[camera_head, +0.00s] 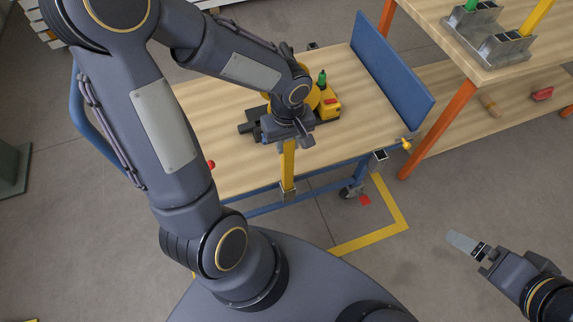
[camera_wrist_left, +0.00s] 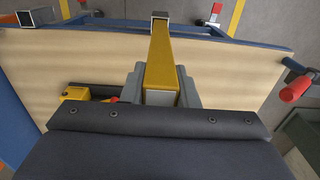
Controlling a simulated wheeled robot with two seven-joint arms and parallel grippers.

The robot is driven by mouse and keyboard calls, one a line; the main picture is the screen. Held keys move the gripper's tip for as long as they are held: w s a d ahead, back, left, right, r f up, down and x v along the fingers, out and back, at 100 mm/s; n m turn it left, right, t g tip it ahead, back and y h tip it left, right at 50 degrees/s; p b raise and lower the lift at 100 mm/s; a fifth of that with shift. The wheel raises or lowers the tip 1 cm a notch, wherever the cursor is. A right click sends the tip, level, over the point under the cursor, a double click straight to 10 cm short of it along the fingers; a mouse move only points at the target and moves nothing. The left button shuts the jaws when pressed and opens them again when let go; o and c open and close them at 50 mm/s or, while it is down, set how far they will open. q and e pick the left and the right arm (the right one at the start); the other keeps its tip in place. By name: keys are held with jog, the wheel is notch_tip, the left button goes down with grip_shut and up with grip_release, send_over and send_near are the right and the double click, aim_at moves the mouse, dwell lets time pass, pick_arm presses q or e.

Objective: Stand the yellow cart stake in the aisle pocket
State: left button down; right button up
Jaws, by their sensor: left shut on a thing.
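The yellow cart stake (camera_head: 287,165) is upright at the near long edge of the cart. My left gripper (camera_head: 288,138) is shut on its upper part. Its lower end meets a grey metal pocket (camera_head: 289,194) on that edge. In the left wrist view the stake (camera_wrist_left: 161,60) runs away from the jaws to the square metal pocket (camera_wrist_left: 160,15). I cannot tell how far the end is inside it. My right gripper (camera_head: 479,252) is apart from the cart, at the lower right. Its jaw opening is not clear.
The cart's wooden deck (camera_head: 230,165) has a blue end panel (camera_head: 393,70) and a yellow tool with a green top (camera_head: 328,107). Another pocket (camera_head: 379,156) is at the near right corner. A workbench (camera_head: 430,15) with metal holders stands at right. Yellow tape (camera_head: 372,238) marks the floor.

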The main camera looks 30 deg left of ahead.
aim_at(288, 157)
pick_arm(q)
jog(key=shift+f+b, duration=1.9)
jog(key=shift+f, duration=1.35)
jog(key=shift+f, duration=0.15)
jog(key=c, duration=1.1)
grip_release()
